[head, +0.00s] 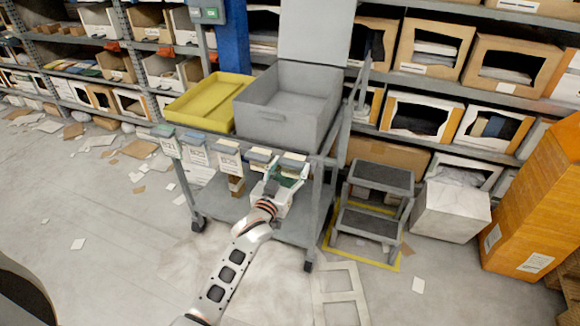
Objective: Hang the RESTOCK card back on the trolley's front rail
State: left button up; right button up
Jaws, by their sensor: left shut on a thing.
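The grey trolley (240,205) stands in the middle of the view, with its front rail (210,137) facing me. Several small cards hang from clips along the rail, among them a white card (196,157) towards the left. My left gripper (286,184) is at the rail's right end, just below the rightmost clip (293,160). It is shut on a small card with a green part showing, taken as the RESTOCK card (288,181). The fingers hide much of it and its lettering is not legible. I cannot tell whether it touches the rail. My right gripper is not in view.
A yellow tray (207,104) and a grey bin (243,118) sit on the trolley top. A step stool (368,219) stands to the right, near an orange cabinet (540,205). Racks line the back. Papers litter the floor; the floor at left is mostly open.

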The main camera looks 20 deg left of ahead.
pick_arm(q)
jog(key=shift+f, duration=0.35)
jog(key=o, duration=1.1)
jog(key=s, duration=1.2)
jog(key=shift+a, duration=0.2)
jog(key=s+d+f+m+g+p, duration=0.1)
jog(key=s+f, duration=0.3)
jog(key=s, duration=0.5)
jog(key=s+d+f+m+g+h+p, duration=0.1)
jog(key=s+f+g, duration=0.3)
jog(key=s, duration=0.5)
jog(key=s+d+f+m+g+h+p, duration=0.1)
jog(key=s+f+m+g+p, duration=0.1)
jog(key=s+f, duration=0.3)
jog(key=shift+s+f+p, duration=0.2)
jog(key=shift+s+p, duration=0.15)
jog(key=shift+s, duration=0.8)
jog(key=shift+s+f+p, duration=0.15)
jog(key=shift+s+p, duration=0.2)
jog(key=shift+s, duration=0.75)
